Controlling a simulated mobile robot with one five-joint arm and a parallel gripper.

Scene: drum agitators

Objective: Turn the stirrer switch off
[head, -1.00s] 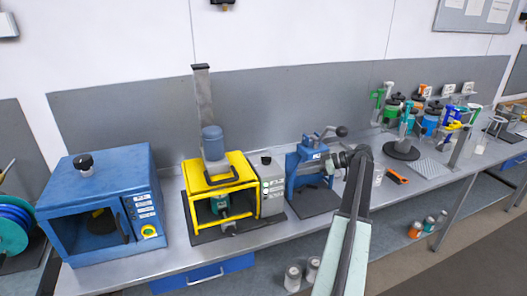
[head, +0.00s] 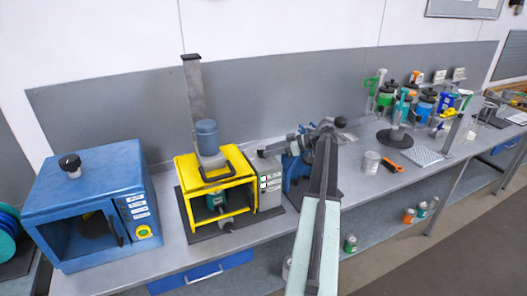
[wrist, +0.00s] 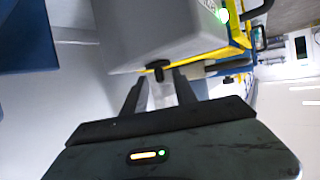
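The stirrer is a yellow-framed machine (head: 207,171) with a blue-grey motor on top and a grey control box (head: 268,187) at its right side. In the wrist view the control box (wrist: 170,35) fills the upper middle, with a green light at its upper right. A small black switch (wrist: 158,68) sticks out of the box, just beyond my fingers. My gripper (wrist: 158,88) is open, one finger toward each side of the switch; I cannot tell whether they touch it. In the head view my gripper (head: 272,150) reaches left to the top of the control box.
A blue oven-like box (head: 95,205) stands to the left on the grey bench. A blue machine (head: 297,170) is just right of the control box, partly hidden by my arm. A metal can (head: 371,163) and an orange-handled tool (head: 393,168) lie farther right.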

